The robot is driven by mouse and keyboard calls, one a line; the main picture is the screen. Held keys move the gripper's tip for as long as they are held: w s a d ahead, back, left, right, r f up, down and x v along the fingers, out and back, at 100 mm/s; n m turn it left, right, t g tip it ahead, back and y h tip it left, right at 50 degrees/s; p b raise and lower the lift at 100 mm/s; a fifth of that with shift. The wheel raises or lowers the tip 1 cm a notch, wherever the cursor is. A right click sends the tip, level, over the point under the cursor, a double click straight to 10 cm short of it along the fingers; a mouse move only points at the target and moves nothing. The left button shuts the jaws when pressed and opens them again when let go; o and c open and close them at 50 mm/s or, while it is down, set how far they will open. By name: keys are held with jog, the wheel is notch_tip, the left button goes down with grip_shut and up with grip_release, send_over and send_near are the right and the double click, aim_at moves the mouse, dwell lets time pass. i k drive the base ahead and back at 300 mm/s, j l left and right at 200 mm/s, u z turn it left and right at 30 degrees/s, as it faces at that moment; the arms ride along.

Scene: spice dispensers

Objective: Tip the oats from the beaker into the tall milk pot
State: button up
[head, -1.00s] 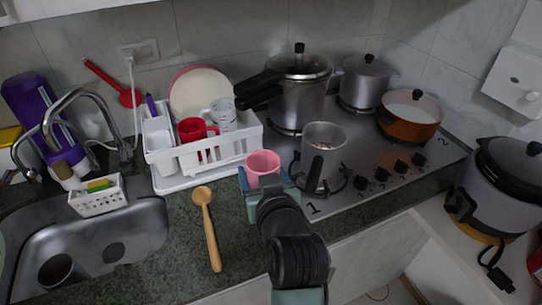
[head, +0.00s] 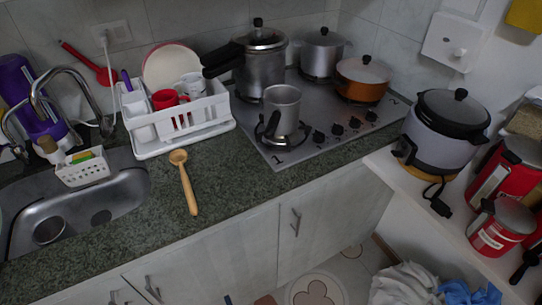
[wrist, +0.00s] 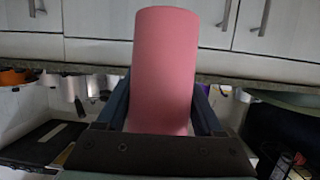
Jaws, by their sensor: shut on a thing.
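My gripper (wrist: 160,100) is shut on the pink beaker (wrist: 165,45) in the wrist view, with a dark finger on each side of it. The beaker's mouth and contents do not show. The room appears upside down in that view, with the counter edge and cabinet doors beyond the beaker. In the head view the tall silver milk pot (head: 283,112) stands upright on the front left of the hob, its black handle towards the front. Its contents cannot be made out. The gripper and beaker cannot be made out in the head view.
A wooden spoon (head: 185,185) lies on the counter beside the sink (head: 120,205). A white dish rack (head: 180,135) stands left of the hob (head: 320,145). A pressure cooker (head: 262,65) and an orange pot (head: 362,82) stand behind the milk pot. A rice cooker (head: 435,135) is right.

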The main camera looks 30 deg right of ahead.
aim_at(278, 122)
jog(key=i+j+z, duration=0.15)
jog(key=z, duration=0.3)
jog(key=i+j+z, duration=0.15)
jog(key=j+z, duration=0.15)
jog(key=z, duration=0.15)
